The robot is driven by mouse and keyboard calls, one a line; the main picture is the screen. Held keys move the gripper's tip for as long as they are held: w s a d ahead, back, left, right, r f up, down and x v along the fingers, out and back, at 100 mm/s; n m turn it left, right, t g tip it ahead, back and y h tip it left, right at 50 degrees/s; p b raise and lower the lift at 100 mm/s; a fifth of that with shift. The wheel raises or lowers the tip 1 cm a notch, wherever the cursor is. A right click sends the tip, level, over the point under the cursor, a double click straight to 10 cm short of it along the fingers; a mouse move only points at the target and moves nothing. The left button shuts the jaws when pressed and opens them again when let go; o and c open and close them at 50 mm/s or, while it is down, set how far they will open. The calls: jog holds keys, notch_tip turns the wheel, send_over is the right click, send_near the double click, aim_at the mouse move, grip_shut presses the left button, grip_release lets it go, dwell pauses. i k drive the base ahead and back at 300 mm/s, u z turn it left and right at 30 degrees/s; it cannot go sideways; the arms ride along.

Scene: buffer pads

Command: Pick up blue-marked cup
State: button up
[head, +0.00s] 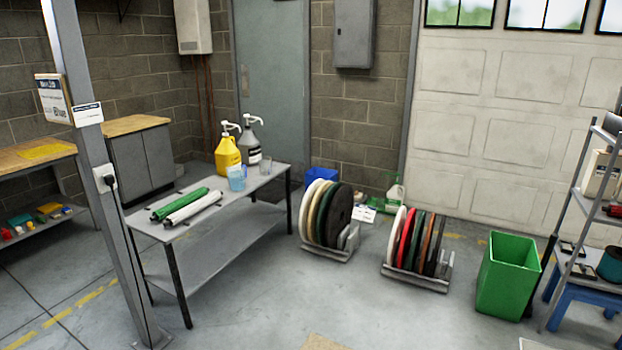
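A translucent cup with a blue tint (237,180) stands upright on the grey metal table (215,216), just in front of the yellow pump jug. A second, clear greyish cup (265,165) stands to its right, near the table's far right end. The markings on both cups are too small to make out. My gripper is not in view.
A pillar (95,165) stands left. Pad racks and a green bin (508,276) stand right; the front floor is mostly clear.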

aim_at(266, 162)
jog(key=z, duration=0.1)
jog(key=i, duration=1.7)
jog(key=u, duration=0.35)
jog(key=i, duration=0.9)
jog(key=u, duration=0.8)
jog(key=i, duration=0.6)
jog(key=u, duration=0.75)
jog(key=i, duration=0.7)
jog(key=u, duration=0.35)
